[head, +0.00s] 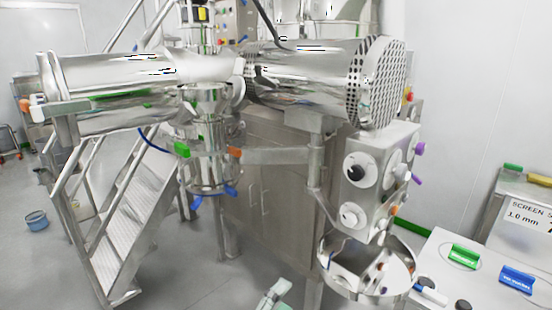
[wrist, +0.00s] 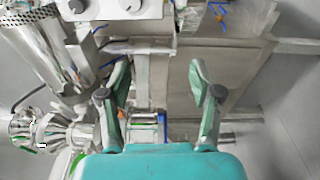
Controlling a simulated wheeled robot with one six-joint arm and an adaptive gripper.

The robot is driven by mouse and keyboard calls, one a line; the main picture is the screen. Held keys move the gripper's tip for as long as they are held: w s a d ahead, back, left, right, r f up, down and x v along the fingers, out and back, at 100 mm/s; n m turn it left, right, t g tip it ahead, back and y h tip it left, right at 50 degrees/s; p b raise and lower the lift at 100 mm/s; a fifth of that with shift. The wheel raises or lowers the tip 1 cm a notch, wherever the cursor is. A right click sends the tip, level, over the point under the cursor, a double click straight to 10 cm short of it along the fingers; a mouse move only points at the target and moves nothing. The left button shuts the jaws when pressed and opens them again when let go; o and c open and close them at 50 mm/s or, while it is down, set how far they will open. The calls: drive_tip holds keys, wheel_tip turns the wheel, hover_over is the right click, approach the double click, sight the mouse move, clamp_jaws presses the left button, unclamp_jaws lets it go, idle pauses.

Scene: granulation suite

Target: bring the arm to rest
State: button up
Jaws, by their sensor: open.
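My gripper (wrist: 158,88) shows in the wrist view with its two green-grey fingers spread wide apart and nothing between them. In the head view part of my arm's end (head: 272,296) shows at the bottom edge, in front of the steel machine and apart from it. The fingertips are too small to make out there.
A steel granulation machine with a perforated round end (head: 378,82) fills the middle. A control box with knobs (head: 378,175) hangs above a round steel bowl (head: 336,284). A white table (head: 440,250) stands at right, metal stairs (head: 122,215) at left. Open floor lies at front left.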

drive_tip(key=s+d+f+n+y, duration=0.1)
drive_tip(key=d+f+y, duration=0.25)
drive_tip(key=f, duration=0.45)
drive_tip(key=s+d+f+n+y, duration=0.2)
drive_tip(key=d+f, duration=0.2)
drive_tip(key=f, duration=0.3)
drive_tip(key=s+d+f+m+y, duration=0.1)
drive_tip(key=s+d+f+y, duration=0.35)
drive_tip(key=s+f, duration=0.5)
drive_tip(key=s+d+m+y, duration=0.2)
drive_tip(key=s+d+m, duration=0.15)
drive_tip(key=s, duration=0.95)
drive_tip(key=s+d+r+m, duration=0.1)
drive_tip(key=s+r+m, duration=0.3)
drive_tip(key=s, duration=0.2)
drive_tip(key=s+d+r+m+h, duration=0.1)
drive_tip(key=s+r+m, duration=0.3)
drive_tip(key=s, duration=0.3)
drive_tip(key=shift+m, duration=0.75)
drive_tip(key=shift+w, duration=0.1)
